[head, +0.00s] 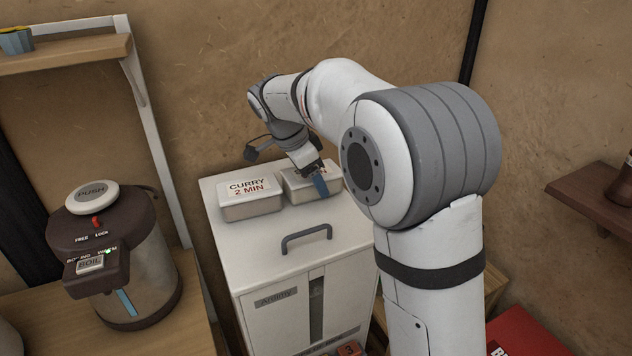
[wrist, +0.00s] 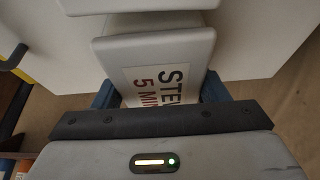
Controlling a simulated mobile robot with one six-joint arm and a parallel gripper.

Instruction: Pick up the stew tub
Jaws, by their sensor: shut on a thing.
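The stew tub (wrist: 150,58) is a pale, lidded box with a label reading "STEW 5 MIN", partly cut off, in the wrist view. In the head view the stew tub (head: 302,191) is on the right side of the white cabinet's top, its label mostly hidden by my gripper. My gripper (head: 318,184) points down over it, and it is shut on the tub. In the wrist view the blue fingers of my gripper (wrist: 158,92) are on either side of the tub. I cannot tell whether the tub still touches the cabinet.
The curry tub (head: 250,209), labelled "CURRY 2 MIN", sits close to the left on the white cabinet (head: 262,258). A handle (head: 306,236) rises at the cabinet's front. A dark water boiler (head: 118,250) stands on a wooden counter at left. The wall is close behind.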

